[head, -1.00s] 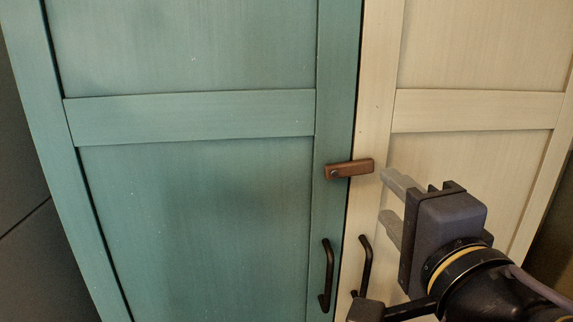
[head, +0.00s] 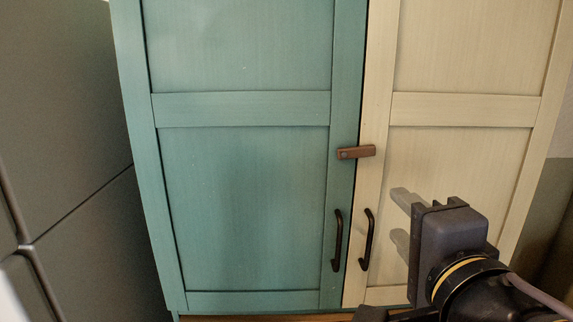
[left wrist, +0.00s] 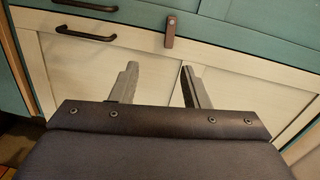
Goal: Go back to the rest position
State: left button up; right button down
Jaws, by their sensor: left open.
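My left gripper (head: 397,214) is open and empty in front of the cream door (head: 455,160), to the right of and below the latch in the head view. Its two grey fingers also show in the left wrist view (left wrist: 160,68), apart with nothing between them. The brown latch (head: 356,152) lies level across the seam between the teal door (head: 245,200) and the cream door. The latch also shows in the left wrist view (left wrist: 170,30), clear of the fingers. My right gripper is not in view.
Both doors are shut. A dark handle (head: 337,240) is on the teal door and another dark handle (head: 368,240) is on the cream door, left of my gripper. Dark grey panels (head: 65,130) stand at the left.

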pick_arm(q)
jog(key=w+a+f+n+g, duration=0.25)
jog(key=a+f, duration=0.25)
jog(key=a, duration=0.4)
jog(key=w+a+f+n+g, duration=0.1)
jog(key=a+f+g, duration=0.4)
jog(key=a, duration=0.4)
jog(key=w+a+f+n+g, duration=0.2)
jog(key=a+f, duration=0.4)
jog(key=a, duration=0.2)
jog(key=s+a+f+n+g+h, duration=0.1)
jog(key=s+a+f+n+h, duration=0.1)
jog(key=s+a+f+n, duration=0.2)
jog(key=s+a+f+n+g+h+p, duration=0.1)
jog(key=s+a+f+n, duration=0.3)
jog(key=s+f+n, duration=0.4)
jog(key=shift+s+a+f+h, duration=0.25)
jog(key=shift+s+f+h, duration=0.75)
jog(key=shift+s, duration=1.1)
jog(key=shift+f, duration=0.1)
